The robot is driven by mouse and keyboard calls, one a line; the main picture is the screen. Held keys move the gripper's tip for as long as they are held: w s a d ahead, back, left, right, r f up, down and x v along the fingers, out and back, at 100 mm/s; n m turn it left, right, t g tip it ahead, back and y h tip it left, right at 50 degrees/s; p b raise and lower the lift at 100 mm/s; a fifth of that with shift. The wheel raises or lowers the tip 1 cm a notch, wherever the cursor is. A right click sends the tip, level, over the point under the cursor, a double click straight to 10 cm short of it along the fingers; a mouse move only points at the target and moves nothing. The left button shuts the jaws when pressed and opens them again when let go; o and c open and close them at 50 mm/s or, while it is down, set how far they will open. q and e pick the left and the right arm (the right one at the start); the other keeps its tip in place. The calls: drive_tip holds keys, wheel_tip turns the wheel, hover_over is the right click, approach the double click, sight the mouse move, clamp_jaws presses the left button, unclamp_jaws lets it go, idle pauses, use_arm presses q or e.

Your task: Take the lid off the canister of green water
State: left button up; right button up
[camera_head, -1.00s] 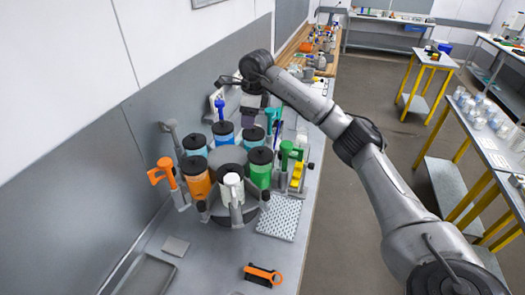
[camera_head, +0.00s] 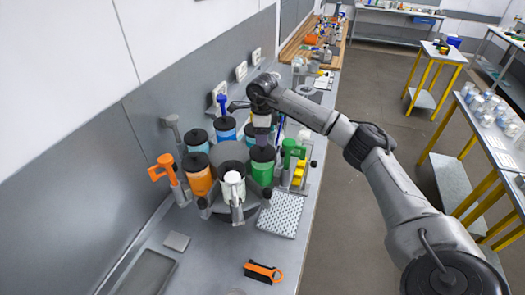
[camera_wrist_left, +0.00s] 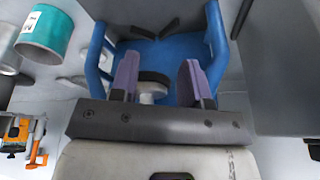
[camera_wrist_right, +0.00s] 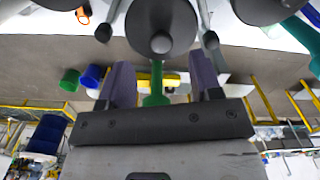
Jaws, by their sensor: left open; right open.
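The canister of green water (camera_head: 262,173) stands at the right side of a round rack among other canisters. Its black lid (camera_head: 263,153) is on it. My right gripper (camera_head: 262,128) hangs just behind and above this lid in the head view. In the right wrist view the right gripper (camera_wrist_right: 160,65) is open with nothing held. A dark round part with a small knob (camera_wrist_right: 160,42) lies ahead of its fingers; I cannot tell which lid it is. My left gripper (camera_wrist_left: 158,62) shows only in its wrist view, open, near a blue frame (camera_wrist_left: 185,65).
Orange (camera_head: 198,180), white (camera_head: 234,184) and blue canisters crowd the rack. A green-handled clamp (camera_head: 291,152) stands close right of the green canister, an orange-handled one (camera_head: 163,168) at left. A perforated plate (camera_head: 280,215) and an orange tool (camera_head: 262,272) lie in front.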

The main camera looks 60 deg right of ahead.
sight(263, 149)
wheel_tip(263, 149, down, 4)
drive_tip(key=shift+f+p, duration=0.1)
drive_tip(key=shift+p, duration=0.7)
drive_tip(key=shift+f, duration=0.45)
drive_tip(key=shift+c, duration=0.2)
drive_tip(key=c, duration=1)
drive_tip(key=shift+o, duration=0.2)
drive_tip(key=shift+r, duration=0.1)
